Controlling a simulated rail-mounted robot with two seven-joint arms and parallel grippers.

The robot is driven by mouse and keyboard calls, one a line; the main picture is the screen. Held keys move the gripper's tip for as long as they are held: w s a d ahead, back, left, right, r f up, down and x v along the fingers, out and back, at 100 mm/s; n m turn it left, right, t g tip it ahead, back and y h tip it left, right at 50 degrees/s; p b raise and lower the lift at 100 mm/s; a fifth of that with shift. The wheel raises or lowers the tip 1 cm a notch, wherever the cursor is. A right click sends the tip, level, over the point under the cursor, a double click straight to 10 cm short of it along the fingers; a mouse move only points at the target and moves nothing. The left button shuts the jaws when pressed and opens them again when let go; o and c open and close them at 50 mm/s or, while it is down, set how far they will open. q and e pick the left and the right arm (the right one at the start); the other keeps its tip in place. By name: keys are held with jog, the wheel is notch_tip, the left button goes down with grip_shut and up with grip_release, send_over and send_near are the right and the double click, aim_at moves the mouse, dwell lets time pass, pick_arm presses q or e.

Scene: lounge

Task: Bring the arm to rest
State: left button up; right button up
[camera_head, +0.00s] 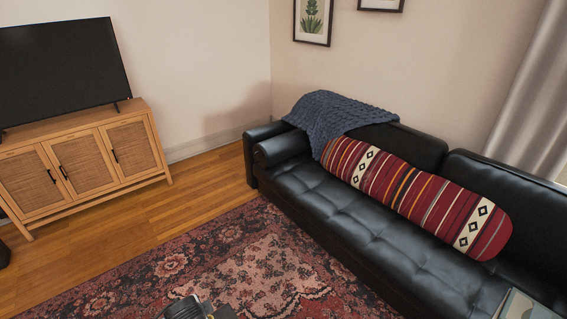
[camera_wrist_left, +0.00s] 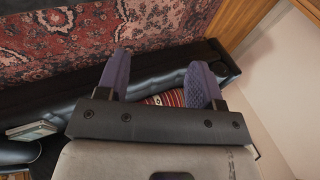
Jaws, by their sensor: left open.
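My left gripper (camera_wrist_left: 159,62) shows in the left wrist view. Its two purple-grey fingers stand well apart, and it is open with nothing held between them. Beyond the fingers are the black leather sofa (camera_wrist_left: 60,93) and a piece of the red striped cushion (camera_wrist_left: 168,98). I cannot tell how far the fingers are from them. Only a small dark and grey piece at the bottom edge of the head view may be my arm. My right gripper is in neither view.
The sofa (camera_head: 315,190) carries a long striped cushion (camera_head: 420,198) and a blue knitted blanket (camera_head: 335,112). A wooden cabinet (camera_head: 85,168) with a television (camera_head: 60,65) stands at the left. A patterned rug (camera_head: 240,265) covers open floor. A book-like thing (camera_head: 527,306) shows lower right.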

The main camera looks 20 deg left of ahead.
pick_arm(q)
jog(key=s+d+r+n+t+h, duration=0.25)
jog(key=s+d+r, duration=0.45)
jog(key=d, duration=0.4)
jog(key=s+d+f+n+g, duration=0.15)
jog(key=s+f, duration=0.25)
jog(key=s, duration=0.4)
jog(key=s+d+f+n+g, duration=0.15)
jog(key=s+f, duration=0.25)
jog(key=s, duration=0.4)
notch_tip(320, 180, up, 37)
jog(key=p, duration=3.6)
jog(key=shift+s+d+f+m+h, duration=0.2)
jog(key=shift+s+d+m+h, duration=0.15)
jog(key=shift+h, duration=0.1)
jog(key=shift+g, duration=0.25)
